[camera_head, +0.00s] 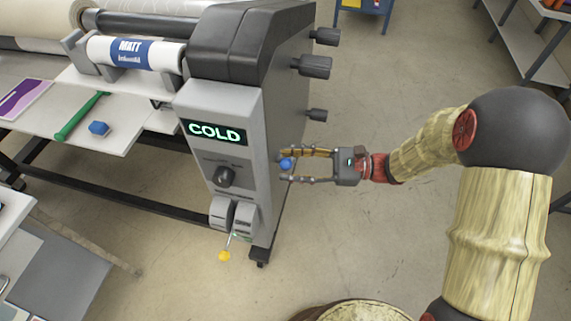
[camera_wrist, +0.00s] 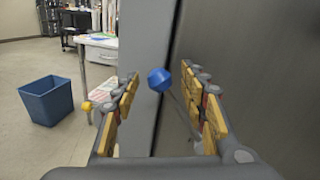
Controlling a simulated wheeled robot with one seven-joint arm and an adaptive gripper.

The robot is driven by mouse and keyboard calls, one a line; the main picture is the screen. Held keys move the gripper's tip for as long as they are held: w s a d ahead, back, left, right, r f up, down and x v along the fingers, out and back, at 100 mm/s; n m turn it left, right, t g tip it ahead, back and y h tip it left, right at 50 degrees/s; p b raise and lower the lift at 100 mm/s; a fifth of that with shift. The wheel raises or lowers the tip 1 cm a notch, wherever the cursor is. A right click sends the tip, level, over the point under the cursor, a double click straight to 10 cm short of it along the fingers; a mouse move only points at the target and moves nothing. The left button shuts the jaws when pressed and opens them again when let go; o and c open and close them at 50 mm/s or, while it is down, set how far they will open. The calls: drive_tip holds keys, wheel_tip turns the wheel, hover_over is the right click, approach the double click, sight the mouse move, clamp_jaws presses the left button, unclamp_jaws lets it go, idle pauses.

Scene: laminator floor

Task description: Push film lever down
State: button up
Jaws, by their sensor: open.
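A lever with a blue faceted knob (camera_head: 286,163) stands out at the side of the grey laminator (camera_head: 222,110). In the wrist view the blue knob (camera_wrist: 159,79) sits on a thin rod, between my fingertips and apart from both. My gripper (camera_head: 287,165) is open around the knob, reaching in from the right; its fingers also show in the wrist view (camera_wrist: 160,76). A second lever with a yellow knob (camera_head: 224,256) hangs low on the laminator's front, below the dial. No label tells which lever is the film lever.
The display reads COLD (camera_head: 215,132) above a dark dial (camera_head: 224,177). Dark knobs (camera_head: 314,66) stick out of the laminator's right side. A blue bin (camera_wrist: 46,100) stands on the floor in the wrist view. Floor right of the laminator is open.

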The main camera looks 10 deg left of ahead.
drive_tip(key=shift+s+a, duration=0.15)
drive_tip(key=shift+a, duration=0.75)
drive_tip(key=c, duration=0.3)
drive_tip(key=c, duration=0.7)
clamp_jaws()
